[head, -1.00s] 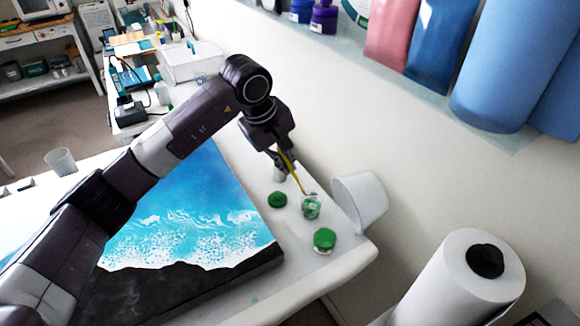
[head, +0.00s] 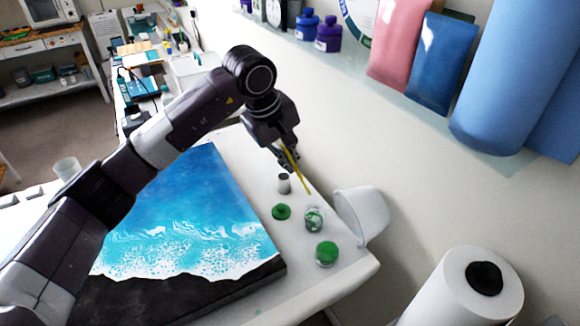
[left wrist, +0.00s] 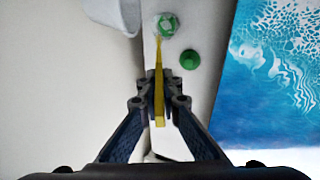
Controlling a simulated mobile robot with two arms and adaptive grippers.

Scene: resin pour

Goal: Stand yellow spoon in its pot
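The yellow spoon (head: 297,171) is in my left gripper (head: 287,157), tilted, with its lower end pointing down to the right. In the left wrist view the spoon (left wrist: 159,75) lies between the closed fingertips (left wrist: 160,95). Its far end shows just above or in front of an open clear jar (head: 314,219) with green contents, also in the left wrist view (left wrist: 167,25); whether they touch I cannot tell. A small grey cup (head: 284,186) stands below the gripper. Which vessel is the spoon's pot I cannot tell. My right gripper is out of view.
A green lid (head: 281,212) lies left of the jar. A green-topped jar (head: 327,252) stands near the table's corner. A white bucket (head: 362,214) is at the right by the wall. A blue-white painted panel (head: 185,225) covers the table's left part.

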